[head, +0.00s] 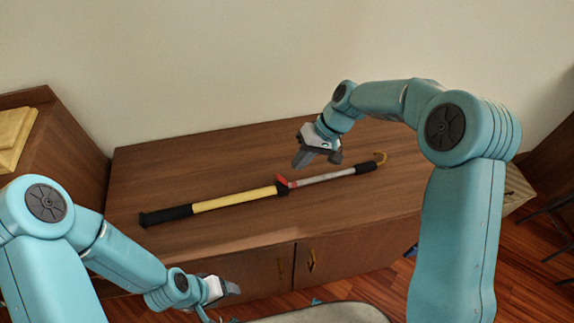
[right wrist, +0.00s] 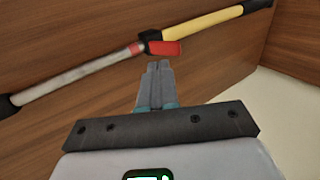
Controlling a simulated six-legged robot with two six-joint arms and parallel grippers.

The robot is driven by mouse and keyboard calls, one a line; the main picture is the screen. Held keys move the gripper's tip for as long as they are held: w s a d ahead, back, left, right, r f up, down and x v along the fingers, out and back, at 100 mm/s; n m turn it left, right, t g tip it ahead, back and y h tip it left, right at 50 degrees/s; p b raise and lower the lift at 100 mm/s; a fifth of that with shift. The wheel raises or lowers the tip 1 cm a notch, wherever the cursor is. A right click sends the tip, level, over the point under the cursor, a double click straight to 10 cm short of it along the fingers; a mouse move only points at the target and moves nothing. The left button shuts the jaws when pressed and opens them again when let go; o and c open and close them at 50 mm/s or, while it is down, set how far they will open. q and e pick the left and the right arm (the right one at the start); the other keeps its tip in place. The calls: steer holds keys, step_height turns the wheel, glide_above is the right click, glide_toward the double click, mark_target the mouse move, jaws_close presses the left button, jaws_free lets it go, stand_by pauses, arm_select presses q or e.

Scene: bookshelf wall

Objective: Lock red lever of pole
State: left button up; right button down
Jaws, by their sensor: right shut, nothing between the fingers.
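The pole lies on the brown wooden cabinet top, with a yellow section (head: 235,199), a thinner silver section (head: 325,177), black grips and a yellow hook at its right end. Its red lever (head: 283,181) sits at the black clamp joining the two sections. In the right wrist view the red lever (right wrist: 166,48) sticks out from the clamp, close to the fingertips. My right gripper (head: 316,163) is above and behind the pole, just right of the lever. Its fingers (right wrist: 158,66) are shut and empty. My left gripper (head: 234,288) is low in front of the cabinet; its finger opening is unclear.
The cabinet top (head: 170,165) is otherwise clear around the pole. A pale wall (head: 220,70) stands behind it. A taller wooden cabinet (head: 70,140) with a stack of yellowish items (head: 15,135) is at the left. Cabinet doors with handles (head: 311,260) face the front.

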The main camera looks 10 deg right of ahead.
mark_target(280, 177)
steer(key=a+f, duration=0.1)
steer(key=a+f+p, duration=0.1)
steer(key=a, duration=0.1)
steer(key=shift+s+a+f, duration=0.1)
steer(key=shift+a+f, duration=0.05)
steer(key=shift+a, duration=0.1)
steer(key=shift+a+f, duration=0.15)
